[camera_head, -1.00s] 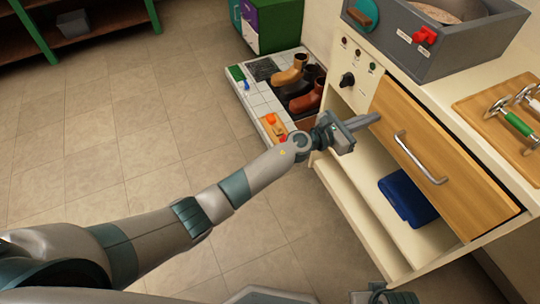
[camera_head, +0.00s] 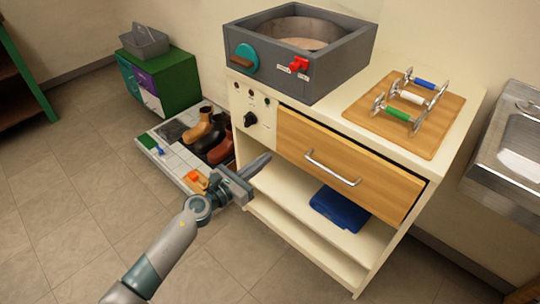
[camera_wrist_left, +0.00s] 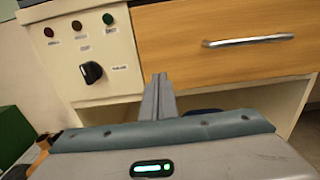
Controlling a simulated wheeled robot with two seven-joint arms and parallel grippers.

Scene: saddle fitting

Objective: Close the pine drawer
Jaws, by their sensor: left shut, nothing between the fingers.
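The pine drawer (camera_head: 348,166) is in the cream cabinet under the worktop. It has a metal bar handle (camera_head: 333,168), and a dark gap shows along its top and right edges. I cannot tell exactly how far its front stands out. In the left wrist view the drawer front (camera_wrist_left: 223,53) fills the upper right, with the handle (camera_wrist_left: 248,41) across it. My left gripper (camera_head: 262,163) is shut and empty, its fingers pointing at the cabinet below the drawer's left end. In the wrist view its fingers (camera_wrist_left: 159,88) overlap the drawer's lower left edge; contact is unclear. My right gripper is not in view.
A black knob (camera_head: 250,119) is left of the drawer. A blue folded cloth (camera_head: 340,209) lies on the open shelf below. A grey box (camera_head: 312,78) and a wooden board (camera_head: 375,119) with several handled tools stand on top. Boots (camera_head: 214,137) stand left; a sink (camera_head: 513,150) is right.

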